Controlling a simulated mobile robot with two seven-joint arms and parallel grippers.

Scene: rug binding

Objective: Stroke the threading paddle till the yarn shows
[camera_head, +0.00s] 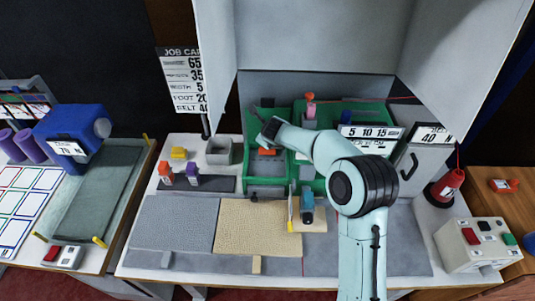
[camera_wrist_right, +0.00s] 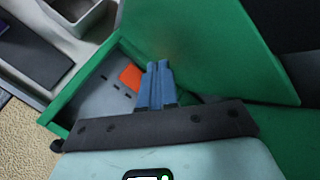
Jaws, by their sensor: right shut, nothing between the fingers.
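A green machine housing (camera_head: 258,182) stands at the back middle with an open compartment. A small orange piece, which may be the threading paddle (camera_head: 263,152), sits inside it on a grey plate; the paddle also shows in the right wrist view (camera_wrist_right: 131,76). My right gripper (camera_head: 267,121) reaches over this compartment. In the wrist view its blue fingers (camera_wrist_right: 158,68) are together and empty, just right of the orange piece. I cannot tell whether they touch it. A red yarn cone (camera_head: 447,186) stands at the right, with thin red thread above. My left gripper is not in view.
A tall green wall (camera_wrist_right: 225,45) rises close to the fingers in the wrist view. Grey (camera_head: 172,222) and tan (camera_head: 252,226) rug pieces lie in front. A grey bin (camera_head: 219,152) stands left of the housing. A control box (camera_head: 476,242) is at the right.

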